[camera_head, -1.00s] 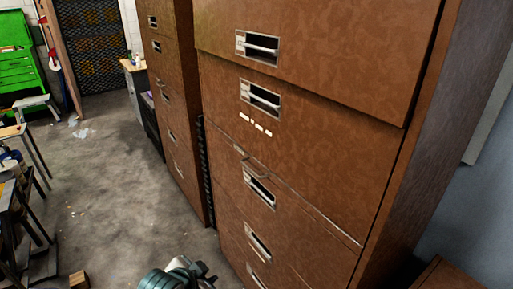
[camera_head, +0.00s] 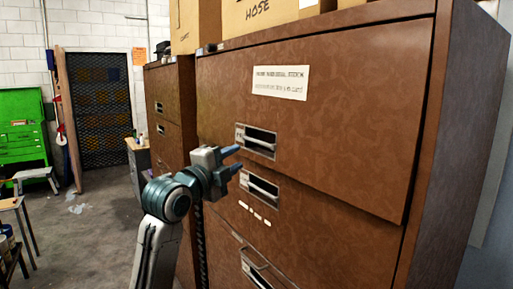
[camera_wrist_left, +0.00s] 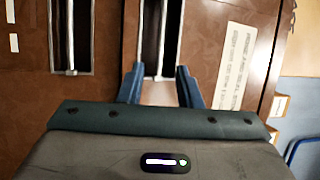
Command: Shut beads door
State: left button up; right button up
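A tall brown cabinet (camera_head: 467,110) has several stacked fronts with recessed metal handles. Its top front (camera_head: 350,135) carries a white paper label (camera_head: 280,82) and stands out a little from the front below (camera_head: 340,235), with a shadow under its lower edge. I cannot tell which one is the beads door. My left gripper (camera_head: 240,160) is open and empty, in front of the top handle (camera_head: 260,142). In the left wrist view the fingers (camera_wrist_left: 160,80) are apart, either side of that handle's recess (camera_wrist_left: 161,40); contact is unclear. My right gripper is out of view.
Cardboard boxes (camera_head: 262,22) sit on top of the cabinet. A second brown cabinet (camera_head: 170,110) stands behind at left. The concrete floor (camera_head: 95,215) at left is mostly clear, with a green tool chest (camera_head: 22,130) beyond.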

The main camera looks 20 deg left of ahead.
aim_at(259, 143)
pick_arm(q)
jog(key=p+x, duration=0.1)
jog(key=x, duration=0.2)
jog(key=p+x, duration=0.1)
jog(key=x, duration=0.2)
jog(key=p+x, duration=0.2)
jog(key=x, duration=0.1)
jog(key=shift+w+d+r, duration=0.1)
jog(key=shift+r, duration=0.2)
jog(key=shift+w+d+f, duration=0.1)
jog(key=shift+w+d, duration=0.05)
jog(key=shift+w, duration=0.6)
jog(key=shift+c, duration=0.4)
grip_shut()
